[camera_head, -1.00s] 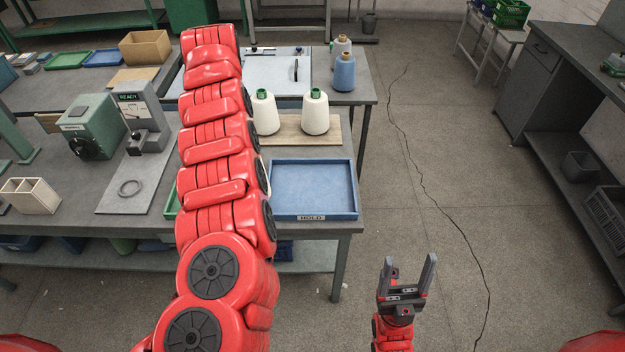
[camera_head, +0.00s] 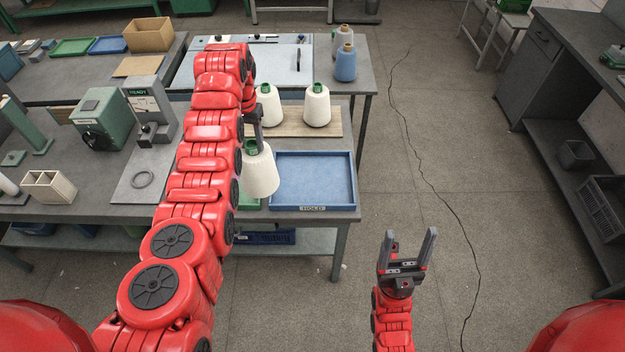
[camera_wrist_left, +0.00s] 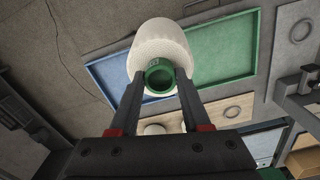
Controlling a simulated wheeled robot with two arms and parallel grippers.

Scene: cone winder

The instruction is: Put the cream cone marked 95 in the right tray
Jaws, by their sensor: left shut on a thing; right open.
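My left gripper (camera_head: 256,143) is shut on a cream cone (camera_head: 260,172) by its green tube top. The cone hangs upright beside the left edge of the blue right tray (camera_head: 356,180), partly in front of the green left tray (camera_head: 250,205), which my arm mostly hides. The left wrist view shows the held cone (camera_wrist_left: 160,38) between the fingers, over the border of the blue tray (camera_wrist_left: 99,72) and the green tray (camera_wrist_left: 252,72). A mark shows on its tube, too small to read. The blue tray looks empty. My right gripper (camera_head: 410,242) is open and empty, off the table.
Two more cream cones (camera_head: 268,104) (camera_head: 317,105) stand on a wooden board (camera_head: 335,122) behind the trays. A blue cone (camera_head: 345,64) and a grey one (camera_head: 341,42) stand farther back. A green device (camera_head: 103,118) is at left. Floor right of the table is clear.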

